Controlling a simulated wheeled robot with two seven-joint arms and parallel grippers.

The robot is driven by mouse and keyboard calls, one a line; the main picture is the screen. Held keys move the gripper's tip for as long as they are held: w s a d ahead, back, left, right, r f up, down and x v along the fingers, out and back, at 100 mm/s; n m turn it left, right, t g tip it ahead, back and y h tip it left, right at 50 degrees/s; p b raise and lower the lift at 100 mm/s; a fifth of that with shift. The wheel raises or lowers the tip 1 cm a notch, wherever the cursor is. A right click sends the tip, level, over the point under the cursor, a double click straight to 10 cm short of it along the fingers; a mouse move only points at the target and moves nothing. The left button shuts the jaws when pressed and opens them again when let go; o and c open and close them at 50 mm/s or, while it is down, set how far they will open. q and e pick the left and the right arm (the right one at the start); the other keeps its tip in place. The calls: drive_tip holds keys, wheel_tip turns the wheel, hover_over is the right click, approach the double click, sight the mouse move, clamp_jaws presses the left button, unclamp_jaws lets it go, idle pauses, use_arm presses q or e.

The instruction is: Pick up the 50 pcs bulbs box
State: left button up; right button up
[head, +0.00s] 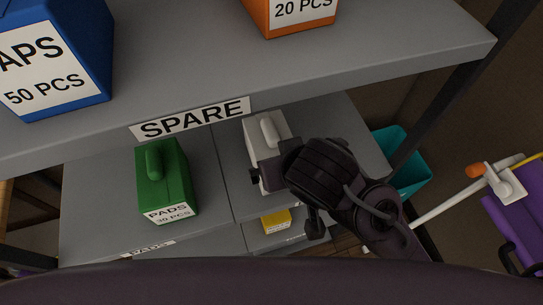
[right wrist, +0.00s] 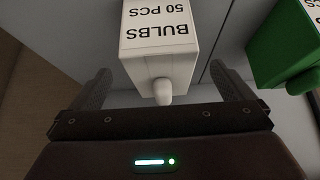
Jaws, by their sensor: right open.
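The white bulbs box (right wrist: 158,43), labelled BULBS 50 PCS, shows upside down in the right wrist view, with its pale knob-like handle toward my gripper. In the head view the white box (head: 262,131) stands on the middle shelf, partly hidden behind my right arm. My right gripper (right wrist: 165,83) is open, with one finger on each side of the box's handle end. I cannot tell whether the fingers touch the box. In the head view the right gripper (head: 258,178) is at the box's near side. My left gripper is not in view.
A green PADS box (head: 165,180) stands left of the white box; it also shows in the right wrist view (right wrist: 285,45). A yellow box (head: 276,221) sits lower down. A teal bin (head: 402,160) stands at the right.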

sight(273, 136)
drive_tip(key=w, duration=0.1)
drive_tip(key=w+a+p, duration=0.1)
drive_tip(key=w, duration=0.3)
drive_tip(key=shift+w+a+r+p, duration=0.25)
drive_tip(key=shift+a+r+p, duration=0.05)
drive_tip(key=shift+a+p, duration=0.05)
drive_tip(key=shift+w+a+f, duration=0.1)
drive_tip(key=shift+w, duration=0.15)
drive_tip(key=shift+w+f, duration=0.15)
drive_tip(key=shift+f, duration=0.05)
drive_tip(key=shift+x, duration=2.35)
drive_tip(key=c, duration=0.9)
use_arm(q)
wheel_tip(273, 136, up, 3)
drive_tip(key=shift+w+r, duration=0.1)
use_arm(e)
drive_tip(key=shift+r, duration=0.1)
drive_tip(key=shift+c, duration=0.5)
use_arm(q)
drive_tip(key=shift+p, duration=0.3)
use_arm(e)
drive_tip(key=shift+r, duration=0.1)
